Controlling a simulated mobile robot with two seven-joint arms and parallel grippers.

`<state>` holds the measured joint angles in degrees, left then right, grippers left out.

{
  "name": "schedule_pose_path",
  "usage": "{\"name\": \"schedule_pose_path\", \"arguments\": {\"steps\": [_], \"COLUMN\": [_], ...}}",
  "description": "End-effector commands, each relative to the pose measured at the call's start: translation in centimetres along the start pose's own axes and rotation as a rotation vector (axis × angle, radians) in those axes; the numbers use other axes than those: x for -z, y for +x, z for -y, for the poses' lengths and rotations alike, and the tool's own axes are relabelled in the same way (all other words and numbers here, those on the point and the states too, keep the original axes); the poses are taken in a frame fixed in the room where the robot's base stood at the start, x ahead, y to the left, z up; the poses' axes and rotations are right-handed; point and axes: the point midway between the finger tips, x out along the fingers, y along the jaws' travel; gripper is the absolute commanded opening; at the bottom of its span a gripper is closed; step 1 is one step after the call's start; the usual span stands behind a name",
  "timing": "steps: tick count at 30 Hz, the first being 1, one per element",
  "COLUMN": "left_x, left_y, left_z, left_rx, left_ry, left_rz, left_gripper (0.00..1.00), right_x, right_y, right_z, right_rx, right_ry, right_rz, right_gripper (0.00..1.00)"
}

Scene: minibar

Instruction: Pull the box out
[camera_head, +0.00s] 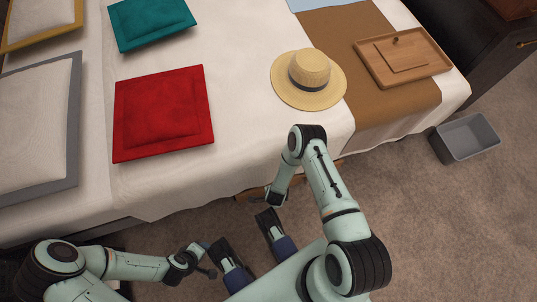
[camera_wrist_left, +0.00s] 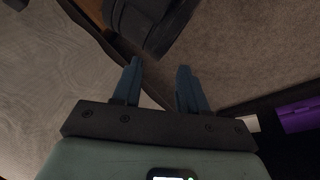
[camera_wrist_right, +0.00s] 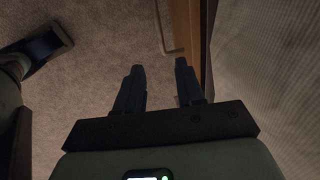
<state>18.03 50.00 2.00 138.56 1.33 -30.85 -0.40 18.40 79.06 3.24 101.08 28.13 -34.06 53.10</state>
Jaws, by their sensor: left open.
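A wooden box (camera_wrist_right: 182,30) shows in the right wrist view as a brown face with a thin raised or slotted outline. In the head view, only a strip of brown wood (camera_head: 247,195) shows below the bed's cloth edge; the rest is hidden by the cloth and my right arm. My right gripper (camera_head: 273,196) is low beside the bed, in front of that wood. Its fingers (camera_wrist_right: 158,72) are apart and empty, with the box ahead to the right. My left gripper (camera_head: 208,260) is low over the floor near the bed, open and empty; its fingers show in the left wrist view (camera_wrist_left: 160,75).
The bed (camera_head: 235,110) bears a red cushion (camera_head: 162,112), a teal cushion (camera_head: 151,20), a straw hat (camera_head: 309,70) and a wooden tray (camera_head: 432,66). A grey bin (camera_head: 465,138) stands on the carpet at right. A purple object (camera_wrist_left: 298,115) shows in the left wrist view. Carpet between is clear.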

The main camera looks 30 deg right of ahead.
Motion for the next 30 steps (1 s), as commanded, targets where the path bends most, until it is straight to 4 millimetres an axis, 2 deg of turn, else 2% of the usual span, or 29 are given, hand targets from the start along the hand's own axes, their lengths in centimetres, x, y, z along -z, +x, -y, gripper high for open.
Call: {"name": "schedule_pose_path", "arguments": {"steps": [5, 12, 15, 21, 30], "left_x": [1.8, 5.0, 3.0, 1.0, 0.1], "left_y": [1.4, 3.9, 5.0, 6.3, 6.6], "left_z": [0.5, 1.7, 3.0, 4.5, 5.1], "left_rx": [0.003, 0.015, 0.037, 0.064, 0.076], "left_ry": [-0.004, -0.014, -0.028, -0.047, -0.055], "left_rz": [-0.05, -0.137, -0.075, -0.009, 0.019], "left_gripper": [0.43, 0.43, 0.43, 0.43, 0.43], "right_x": [0.0, 0.0, -0.1, 0.0, 0.0], "right_y": [3.0, 8.3, 9.8, 11.9, 12.7], "right_z": [-0.1, -0.1, -0.1, -0.1, 0.0], "right_rx": [-0.001, -0.001, -0.001, -0.001, 0.0], "right_ry": [-0.001, -0.004, -0.005, -0.006, -0.005], "right_rz": [-0.001, 0.001, 0.001, 0.001, 0.001], "right_gripper": [0.38, 0.38, 0.38, 0.38, 0.38]}}
